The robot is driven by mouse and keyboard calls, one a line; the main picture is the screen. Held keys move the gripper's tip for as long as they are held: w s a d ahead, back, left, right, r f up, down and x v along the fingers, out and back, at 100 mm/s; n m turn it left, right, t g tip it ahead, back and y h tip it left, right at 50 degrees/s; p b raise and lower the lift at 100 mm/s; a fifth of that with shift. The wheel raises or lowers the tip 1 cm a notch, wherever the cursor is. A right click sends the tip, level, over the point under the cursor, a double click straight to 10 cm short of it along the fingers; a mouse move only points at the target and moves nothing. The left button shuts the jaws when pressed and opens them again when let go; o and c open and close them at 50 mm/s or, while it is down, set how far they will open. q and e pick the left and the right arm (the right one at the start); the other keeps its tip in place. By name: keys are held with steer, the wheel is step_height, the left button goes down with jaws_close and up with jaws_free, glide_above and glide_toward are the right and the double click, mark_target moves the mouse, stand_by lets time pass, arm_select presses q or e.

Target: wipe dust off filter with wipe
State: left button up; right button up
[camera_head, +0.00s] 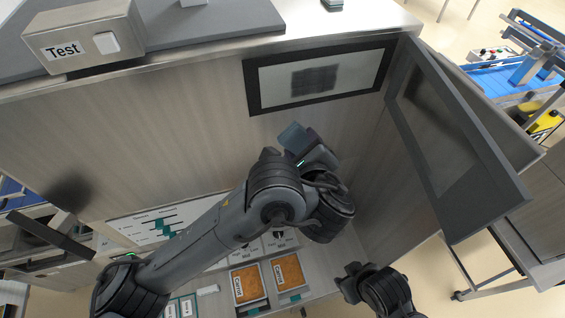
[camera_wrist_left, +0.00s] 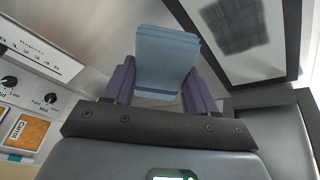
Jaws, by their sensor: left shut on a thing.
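The filter (camera_head: 356,70) is a pale panel in a black frame, set in the machine's front below the top edge. A dark grey patch of dust (camera_head: 313,80) lies at its middle. The filter also shows at the upper right of the left wrist view (camera_wrist_left: 272,62), with its dark patch in sight. My left gripper (camera_wrist_left: 160,84) is shut on a folded blue wipe (camera_wrist_left: 165,50). In the head view the wipe (camera_head: 293,136) is just below the filter, apart from it. My right gripper (camera_head: 349,280) is low at the bottom, away from the filter; its finger gap is unclear.
A dark-framed door (camera_head: 470,190) stands open right of the filter. A box marked "Test" (camera_head: 85,38) sits on the machine top at the left. Below are a panel with knobs and orange "Carrot" cards (camera_head: 287,272). A blue conveyor (camera_head: 505,78) stands at the far right.

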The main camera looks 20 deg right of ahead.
arm_select(q)
steer(key=t+p, duration=0.1)
steer(key=t, duration=0.1)
glide_toward(292, 86)
steer(key=shift+s+d+f+h, duration=0.15)
steer(key=shift+s+f, duration=0.15)
steer(key=shift+s, duration=0.3)
steer(key=shift+s+d+f+h, duration=0.15)
steer(key=shift+s+f, duration=0.15)
steer(key=shift+s, duration=0.3)
steer(key=b+x, duration=0.2)
steer(key=shift+w+a+b, duration=0.25)
steer(key=shift+w+b, duration=0.05)
steer(key=shift+w+r+b, duration=0.2)
steer(key=shift+w+b, duration=1.25)
steer(key=shift+w, duration=0.3)
steer(key=shift+w+d+b, duration=0.1)
steer(key=shift+w+b, duration=0.55)
steer(key=shift+b, duration=0.15)
steer(key=shift+w+b, duration=0.65)
steer(key=shift+b, duration=0.05)
steer(key=shift+d, duration=0.1)
